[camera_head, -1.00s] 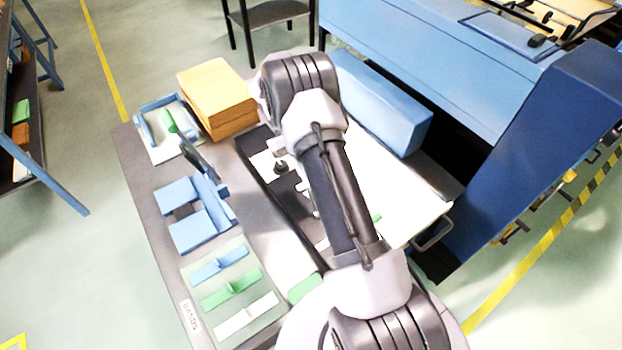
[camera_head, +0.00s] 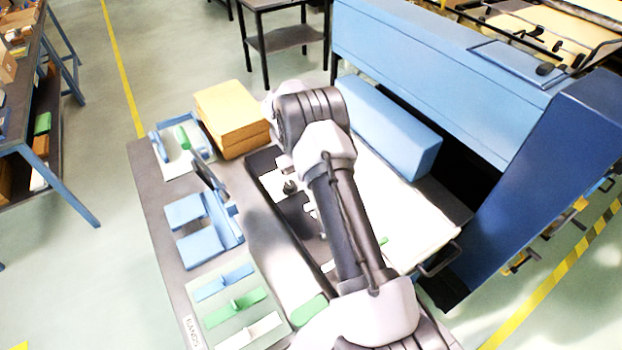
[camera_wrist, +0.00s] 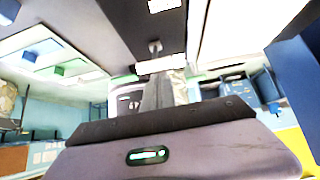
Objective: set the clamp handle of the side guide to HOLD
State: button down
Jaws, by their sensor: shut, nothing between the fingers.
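In the wrist view, my gripper (camera_wrist: 165,90) reaches out past its dark housing, with its grey fingers together and empty. Just beyond the fingertips is a short white bar (camera_wrist: 160,65) with a small dark knob (camera_wrist: 155,47) behind it, over a dark surface. I cannot tell whether the fingers touch the bar, or whether it is the clamp handle. In the head view, a dark knob (camera_head: 289,187) stands on a pale plate in the dark bed left of my arm. My arm hides the gripper there. No HOLD marking is readable.
The grey table carries a panel with blue, green and white strips (camera_head: 236,304), blue blocks (camera_head: 190,248) and a tan stack (camera_head: 232,112). A long blue box (camera_head: 390,128) lies by the pale sheet (camera_head: 420,225). A blue machine (camera_head: 450,85) stands behind.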

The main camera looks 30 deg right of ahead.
jog(key=p+v, duration=0.5)
jog(key=v, duration=0.6)
jog(key=shift+r+p, duration=0.2)
jog(key=shift+p, duration=0.1)
jog(key=shift+w, duration=0.15)
